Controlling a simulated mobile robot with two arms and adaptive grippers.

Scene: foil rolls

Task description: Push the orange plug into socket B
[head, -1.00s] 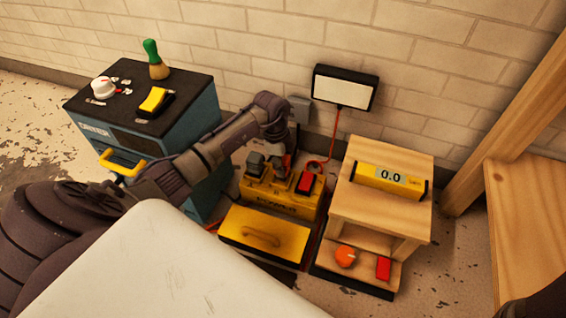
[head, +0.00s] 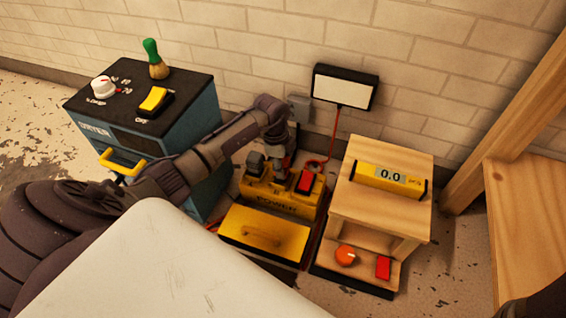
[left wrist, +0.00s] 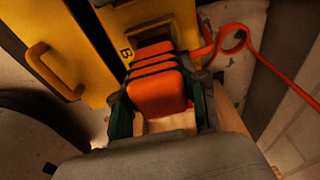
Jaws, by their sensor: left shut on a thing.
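The orange plug (left wrist: 158,93) has dark bands and sits between the fingers of my left gripper (left wrist: 162,108), which is shut on it. Its banded end points at the dark opening of socket B (left wrist: 148,48), beside the letter B. I cannot tell whether the tip is inside the opening or just in front of it. In the head view my left gripper (head: 279,168) reaches down over the yellow power box (head: 285,205), and the plug is hard to make out there.
An orange cable (left wrist: 270,65) loops close by. A yellow handled case (head: 262,236) lies in front, a wooden stand (head: 378,215) to the right, a blue dryer (head: 185,150) to the left.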

